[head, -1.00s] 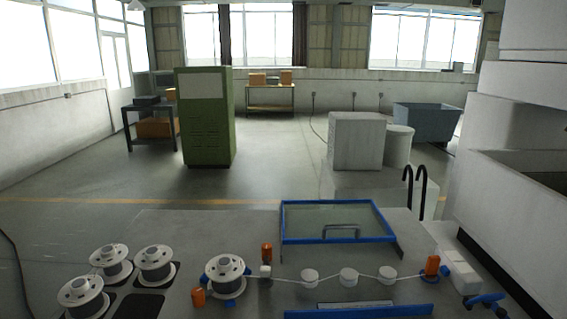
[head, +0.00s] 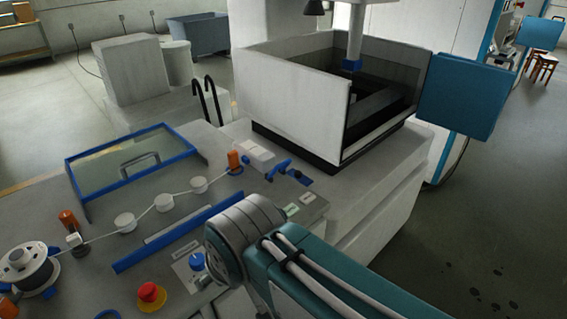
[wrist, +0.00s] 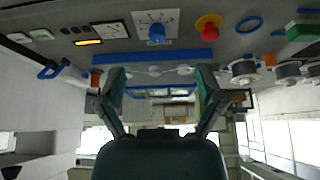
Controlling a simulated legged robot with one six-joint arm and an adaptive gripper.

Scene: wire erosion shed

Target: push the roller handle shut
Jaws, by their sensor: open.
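The roller handle, a blue lever (head: 279,168), sits at the right end of the machine's top panel, beside a white block (head: 252,155). It sticks out at an angle; I cannot tell how far open it stands. In the wrist view, which looks upside down, a blue handle (wrist: 48,71) shows at the left. My gripper (wrist: 160,82) is open and empty in the wrist view, with its two fingers apart, to the right of that handle and clear of it. In the head view my arm covers the lower middle and the gripper itself is hidden.
White thread rollers (head: 163,202) run along the panel between orange guides. A glass lid with a blue frame (head: 128,185) lies behind them. A red stop button (head: 151,294) and a blue knob (head: 197,262) stand in front. A white-walled tank (head: 290,101) rises beyond the handle.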

